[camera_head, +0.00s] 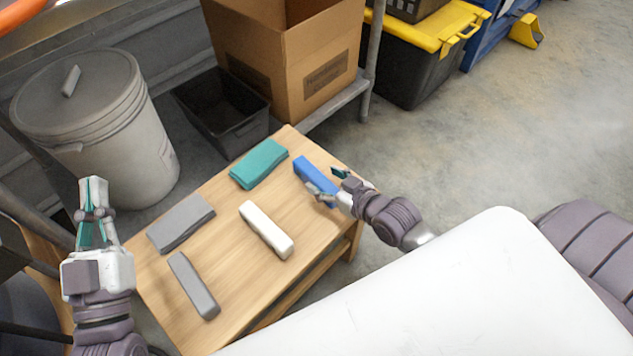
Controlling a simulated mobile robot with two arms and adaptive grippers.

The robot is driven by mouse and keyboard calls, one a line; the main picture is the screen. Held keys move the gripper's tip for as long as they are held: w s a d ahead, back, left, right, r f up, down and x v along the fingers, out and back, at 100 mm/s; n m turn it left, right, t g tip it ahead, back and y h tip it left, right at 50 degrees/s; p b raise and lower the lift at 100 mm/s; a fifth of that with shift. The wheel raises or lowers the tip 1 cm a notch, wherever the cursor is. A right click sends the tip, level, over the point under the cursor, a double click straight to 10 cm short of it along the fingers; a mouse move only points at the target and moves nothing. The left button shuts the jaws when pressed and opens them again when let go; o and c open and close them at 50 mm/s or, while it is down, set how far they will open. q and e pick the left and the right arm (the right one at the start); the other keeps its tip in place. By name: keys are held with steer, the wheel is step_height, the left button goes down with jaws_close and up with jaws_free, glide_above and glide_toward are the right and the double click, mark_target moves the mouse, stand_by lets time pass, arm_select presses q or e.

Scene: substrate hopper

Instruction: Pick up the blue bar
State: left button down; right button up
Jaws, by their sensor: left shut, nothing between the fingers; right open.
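The blue bar (313,176) lies on the wooden table (225,262) near its right edge. My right gripper (328,183) is open at the near end of the blue bar, with its fingers on either side of that end. I cannot tell whether the fingers touch it. My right wrist hides a little of the table edge there. My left gripper (93,190) is shut and empty, raised to the left of the table and away from the blue bar.
Behind stand a lidded bin (100,130), a black crate (222,110) and a cardboard box (290,65). Floor is clear at right.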

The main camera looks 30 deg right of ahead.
mark_target(317, 176)
steer(key=b+x, duration=0.1)
steer(key=x, duration=0.2)
steer(key=shift+w+a+f, duration=0.1)
steer(key=shift+w, duration=0.1)
jaws_close()
arm_select(q)
steer(key=s+r+t+h, duration=0.1)
steer(key=s+r+t, duration=0.3)
steer(key=r, duration=0.1)
steer(key=shift+r+t+h, duration=0.25)
steer(key=shift+t+h, duration=0.05)
steer(key=shift+w, duration=0.15)
